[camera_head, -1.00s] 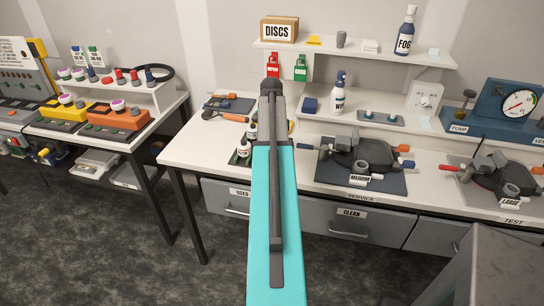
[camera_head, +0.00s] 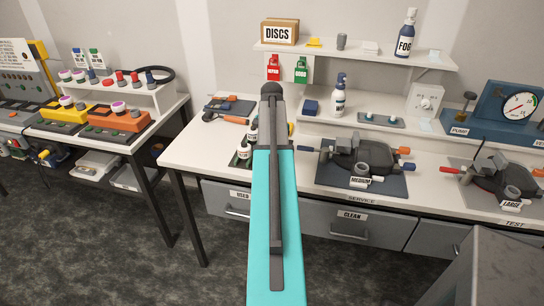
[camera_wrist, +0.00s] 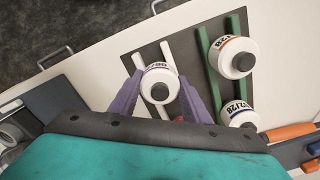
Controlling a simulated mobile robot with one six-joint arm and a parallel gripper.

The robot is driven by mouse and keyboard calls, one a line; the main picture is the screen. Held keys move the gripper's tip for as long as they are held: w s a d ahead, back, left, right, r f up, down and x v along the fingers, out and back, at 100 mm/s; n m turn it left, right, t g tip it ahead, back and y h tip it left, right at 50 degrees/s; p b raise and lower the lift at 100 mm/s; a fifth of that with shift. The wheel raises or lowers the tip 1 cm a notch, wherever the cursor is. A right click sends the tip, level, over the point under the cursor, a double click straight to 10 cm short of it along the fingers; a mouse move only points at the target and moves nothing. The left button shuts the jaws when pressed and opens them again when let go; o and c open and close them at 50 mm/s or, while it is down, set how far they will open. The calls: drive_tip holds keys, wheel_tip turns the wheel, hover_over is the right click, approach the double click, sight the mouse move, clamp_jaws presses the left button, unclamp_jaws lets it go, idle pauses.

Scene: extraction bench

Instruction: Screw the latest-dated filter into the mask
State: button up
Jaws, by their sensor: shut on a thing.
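My gripper (camera_wrist: 161,78) shows in the wrist view with its purple fingers on either side of a white filter (camera_wrist: 160,86). It is shut on this filter, which has a dark centre knob and sits at a dark board with pale rails. The date on its label is only partly visible. Two more white filters, an upper one (camera_wrist: 236,58) and a lower one (camera_wrist: 238,116), sit on green rails. Their printed dates are partly turned away. In the head view the medium mask (camera_head: 360,158) and the large mask (camera_head: 498,177) lie on grey mats. My arm hides the gripper there.
A white shelf (camera_head: 355,53) stands along the back, with a DISCS box (camera_head: 279,31) and a FOG bottle (camera_head: 405,36). A pump with a gauge (camera_head: 518,104) is at the right. Drawers run under the bench, including the CLEAN drawer (camera_head: 348,217).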

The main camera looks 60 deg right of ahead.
drive_tip(key=shift+r+p, duration=1.55)
drive_tip(key=shift+r, duration=0.9)
